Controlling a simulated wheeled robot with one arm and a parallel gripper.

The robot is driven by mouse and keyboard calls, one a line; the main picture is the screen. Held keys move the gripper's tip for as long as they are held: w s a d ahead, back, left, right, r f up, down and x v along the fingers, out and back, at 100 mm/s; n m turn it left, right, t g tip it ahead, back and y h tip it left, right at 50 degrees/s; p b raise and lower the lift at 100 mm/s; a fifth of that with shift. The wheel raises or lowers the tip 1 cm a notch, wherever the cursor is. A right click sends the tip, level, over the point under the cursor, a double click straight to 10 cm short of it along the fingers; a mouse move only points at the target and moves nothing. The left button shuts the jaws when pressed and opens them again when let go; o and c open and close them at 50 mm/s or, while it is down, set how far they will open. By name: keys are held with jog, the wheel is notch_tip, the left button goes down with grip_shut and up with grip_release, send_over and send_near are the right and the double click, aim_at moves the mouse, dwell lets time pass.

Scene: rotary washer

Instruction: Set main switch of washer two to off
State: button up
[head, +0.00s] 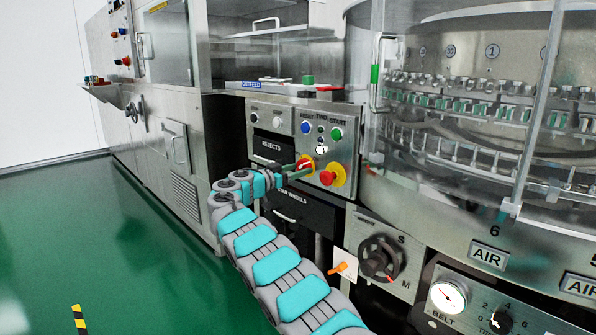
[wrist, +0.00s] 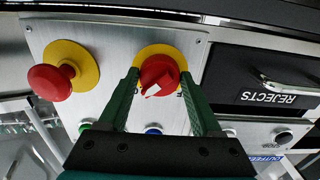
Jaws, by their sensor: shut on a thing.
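The main switch is a red rotary knob with a white mark on a yellow round plate (head: 308,162), on a steel control panel of the washer. In the wrist view the red knob (wrist: 158,74) sits between the two green fingers of my gripper (wrist: 162,80). My gripper (head: 299,170) reaches the switch from the left in the head view and is shut on the knob. The white mark points down and to the left in the wrist view. The lettering around the plate is mostly hidden by the knob and fingers.
A red mushroom button on a yellow plate (head: 328,179) sits close beside the switch; it also shows in the wrist view (wrist: 52,80). The REJECTS drawer (head: 272,147) is on the panel's other side. A black handwheel (head: 381,258) is lower right. Green floor is open at left.

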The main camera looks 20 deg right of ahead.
jog(key=shift+c, duration=1.4)
jog(key=shift+n, duration=0.3)
jog(key=n, duration=0.2)
jog(key=shift+f+n+b, duration=0.1)
jog(key=shift+n+b, duration=0.25)
jog(key=shift+n, duration=0.05)
jog(key=n+p, duration=0.1)
jog(key=n, duration=0.3)
jog(key=shift+s, duration=0.1)
jog(key=n+p, duration=0.1)
jog(key=n, duration=0.1)
jog(key=n+p, duration=0.1)
jog(key=n, duration=0.1)
jog(key=n+p, duration=0.1)
jog(key=n, duration=0.1)
jog(key=shift+r+n+p, duration=0.3)
jog(key=shift+n, duration=0.1)
jog(key=shift+f+n+p, duration=0.1)
jog(key=shift+n+p, duration=1.1)
jog(key=shift+n, duration=0.6)
